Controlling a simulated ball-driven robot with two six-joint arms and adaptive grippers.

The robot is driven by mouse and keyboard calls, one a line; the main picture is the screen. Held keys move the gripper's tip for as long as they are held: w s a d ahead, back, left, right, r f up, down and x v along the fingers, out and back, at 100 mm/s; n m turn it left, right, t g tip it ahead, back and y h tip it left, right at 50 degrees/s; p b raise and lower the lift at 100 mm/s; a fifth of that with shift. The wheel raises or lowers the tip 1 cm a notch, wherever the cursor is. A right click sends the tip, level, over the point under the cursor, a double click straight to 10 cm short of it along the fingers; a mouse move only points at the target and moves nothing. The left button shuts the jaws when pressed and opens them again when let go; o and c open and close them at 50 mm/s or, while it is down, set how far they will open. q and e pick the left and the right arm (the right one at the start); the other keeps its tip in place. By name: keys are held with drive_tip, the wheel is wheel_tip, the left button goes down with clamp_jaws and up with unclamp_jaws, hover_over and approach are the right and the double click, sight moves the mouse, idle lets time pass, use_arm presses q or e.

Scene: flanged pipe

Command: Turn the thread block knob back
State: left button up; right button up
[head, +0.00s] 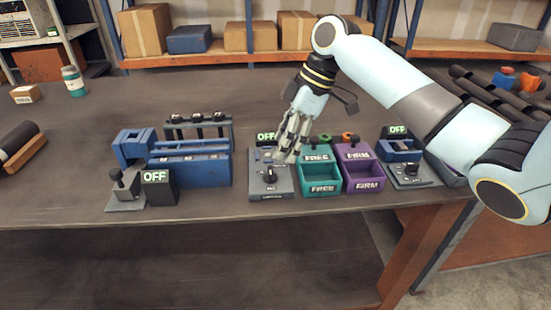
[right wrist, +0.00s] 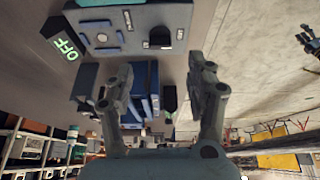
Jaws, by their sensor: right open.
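A grey block (head: 271,186) with an upright black knob (head: 270,174) stands near the front edge of the table, with a green-lit OFF sign (head: 265,137) behind it. Its label is too small to read. My right gripper (head: 284,152) is open and empty over the back right of this block, fingers pointing down, apart from the knob. In the right wrist view a panel (right wrist: 120,30) with a black knob (right wrist: 160,37) lies beyond the open fingers (right wrist: 160,70), beside an OFF sign (right wrist: 64,46). My left gripper is not in the head view.
A teal FREE bin (head: 320,190) and a purple FIRM bin (head: 363,186) stand close to the block's right. Another OFF unit (head: 410,174) is farther right. A blue fixture (head: 190,172) and a third OFF sign (head: 158,177) are left. The table's left front is clear.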

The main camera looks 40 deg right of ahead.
drive_tip(key=v, duration=0.5)
drive_tip(key=shift+a+f, duration=0.1)
idle(0.3)
drive_tip(key=s+a+f+m+h, duration=0.1)
drive_tip(key=s+a+f+m, duration=0.1)
drive_tip(key=s+a+f, duration=0.3)
drive_tip(key=s+a+f+m+t+h, duration=0.15)
drive_tip(key=s+m, duration=0.25)
drive_tip(key=s, duration=0.5)
drive_tip(key=s+a+m+h, duration=0.15)
drive_tip(key=s+m, duration=0.35)
drive_tip(key=s, duration=0.5)
wheel_tip(320, 180, down, 32)
drive_tip(key=s+d+g+h+b, duration=0.1)
drive_tip(key=s+d+g+b, duration=0.15)
drive_tip(key=b, duration=0.25)
drive_tip(key=s+d+f+b, duration=0.1)
drive_tip(key=s+f+b, duration=0.2)
drive_tip(key=s+f, duration=1.5)
drive_tip(key=shift+d+f+b, duration=0.2)
drive_tip(key=shift+f+b, duration=0.15)
drive_tip(key=shift+f, duration=0.4)
